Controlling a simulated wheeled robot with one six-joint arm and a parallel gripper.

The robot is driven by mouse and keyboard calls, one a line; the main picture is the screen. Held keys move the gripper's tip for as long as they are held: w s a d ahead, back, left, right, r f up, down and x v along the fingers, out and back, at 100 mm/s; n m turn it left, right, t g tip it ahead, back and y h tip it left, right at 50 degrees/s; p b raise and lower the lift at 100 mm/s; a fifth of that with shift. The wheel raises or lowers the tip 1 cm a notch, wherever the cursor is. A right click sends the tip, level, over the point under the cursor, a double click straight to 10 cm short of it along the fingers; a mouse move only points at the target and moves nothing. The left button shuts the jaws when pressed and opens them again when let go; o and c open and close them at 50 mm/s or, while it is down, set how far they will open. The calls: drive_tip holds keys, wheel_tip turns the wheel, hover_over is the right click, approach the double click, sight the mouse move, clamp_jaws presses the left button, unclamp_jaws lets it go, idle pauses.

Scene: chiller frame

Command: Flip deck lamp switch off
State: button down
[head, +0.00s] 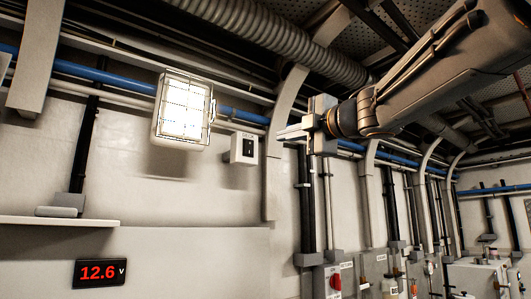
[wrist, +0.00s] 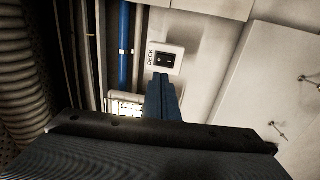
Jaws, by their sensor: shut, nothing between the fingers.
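The deck lamp switch (head: 248,149) is a small white box with a black rocker on the wall, right of and a little below the lamp. In the wrist view the switch (wrist: 165,59) carries the label DECK, with its black rocker just beyond my fingertips. The deck lamp (head: 183,110) is a caged rectangular light and glows bright white. My gripper (head: 283,132) is shut and empty, to the right of the switch in the head view. In the wrist view its fingers (wrist: 163,77) point at the switch; I cannot tell whether they touch it.
A blue pipe (head: 90,72) and conduits run along the wall above. A curved frame rib (head: 283,110) stands right of the switch. A shelf (head: 50,220) and a red 12.6 V display (head: 100,272) are at lower left. The wall below the switch is clear.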

sight(252, 143)
drive_tip(key=p+x, duration=0.3)
drive_tip(key=x, duration=1)
drive_tip(key=shift+w+a+p, duration=0.15)
drive_tip(key=shift+w+p, duration=0.1)
drive_tip(key=shift+p, duration=0.05)
drive_tip(key=shift+r, duration=0.15)
drive_tip(key=shift+s+d+p, duration=0.15)
drive_tip(key=shift+d+p, duration=0.05)
drive_tip(key=shift+p, duration=0.15)
drive_tip(key=s+d+r+b, duration=0.1)
drive_tip(key=s+d, duration=0.6)
drive_tip(key=s, duration=0.4)
drive_tip(key=shift+d+r, duration=0.2)
drive_tip(key=shift+r, duration=0.2)
